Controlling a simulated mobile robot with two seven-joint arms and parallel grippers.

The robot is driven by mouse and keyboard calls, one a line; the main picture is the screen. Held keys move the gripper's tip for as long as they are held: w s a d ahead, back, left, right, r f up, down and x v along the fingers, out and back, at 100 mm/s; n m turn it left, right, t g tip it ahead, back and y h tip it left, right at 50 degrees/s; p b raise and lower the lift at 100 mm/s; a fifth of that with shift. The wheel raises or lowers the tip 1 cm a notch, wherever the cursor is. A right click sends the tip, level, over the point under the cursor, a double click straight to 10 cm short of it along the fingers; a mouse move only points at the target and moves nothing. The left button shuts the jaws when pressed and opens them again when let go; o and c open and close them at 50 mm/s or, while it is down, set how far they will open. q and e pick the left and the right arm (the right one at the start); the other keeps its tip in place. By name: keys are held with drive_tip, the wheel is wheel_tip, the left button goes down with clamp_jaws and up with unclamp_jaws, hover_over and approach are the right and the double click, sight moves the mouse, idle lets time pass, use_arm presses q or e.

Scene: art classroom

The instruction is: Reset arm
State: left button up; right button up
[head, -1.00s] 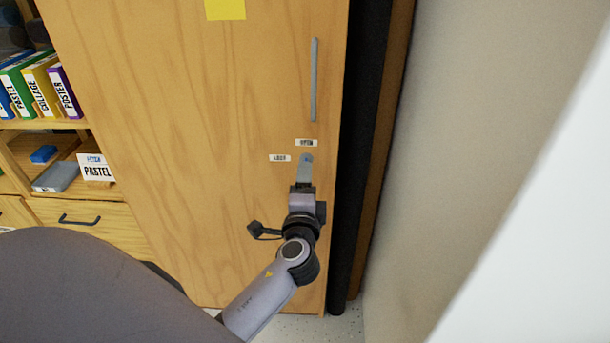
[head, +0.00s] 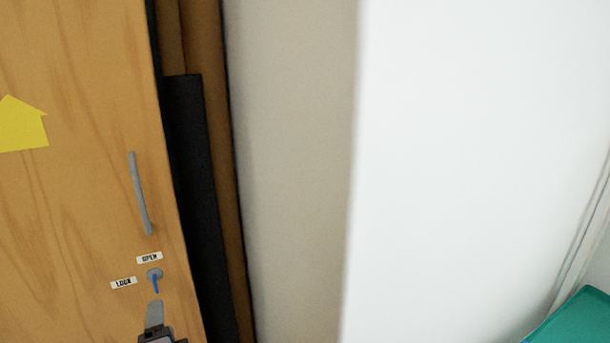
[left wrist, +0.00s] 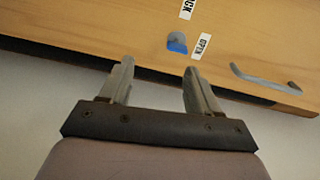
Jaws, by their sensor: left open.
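My left gripper (head: 154,314) is at the bottom of the head view, just below the lock on the wooden cabinet door. In the left wrist view my left gripper (left wrist: 158,88) has its two fingers apart with nothing between them. The lock (head: 154,274) is a round grey disc with a blue key (head: 155,285) hanging down from it. The key (left wrist: 177,46) also shows in the left wrist view, beyond the fingertips and apart from them. My right gripper is in neither view.
The cabinet door (head: 75,200) has a grey handle (head: 140,195), OPEN (head: 149,257) and LOCK (head: 123,283) labels, and a yellow arrow (head: 22,125). A dark panel (head: 195,180) and a pale wall (head: 290,180) stand to its right. A green object (head: 578,320) is at lower right.

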use_arm(q)
drive_tip(key=s+d+f+n+g+h+p, duration=0.2)
drive_tip(key=s+d+f+n+h, duration=0.2)
drive_tip(key=s, duration=0.5)
drive_tip(key=s+d+f+n+g+h+p, duration=0.2)
drive_tip(key=s+d+f+n+h, duration=0.3)
drive_tip(key=s+f, duration=0.3)
drive_tip(key=shift+s+d+f+g+h+p, duration=0.35)
drive_tip(key=shift+s+h, duration=0.45)
drive_tip(key=shift+s, duration=0.3)
drive_tip(key=c, duration=0.4)
drive_tip(key=shift+o, duration=0.2)
drive_tip(key=shift+a, duration=0.15)
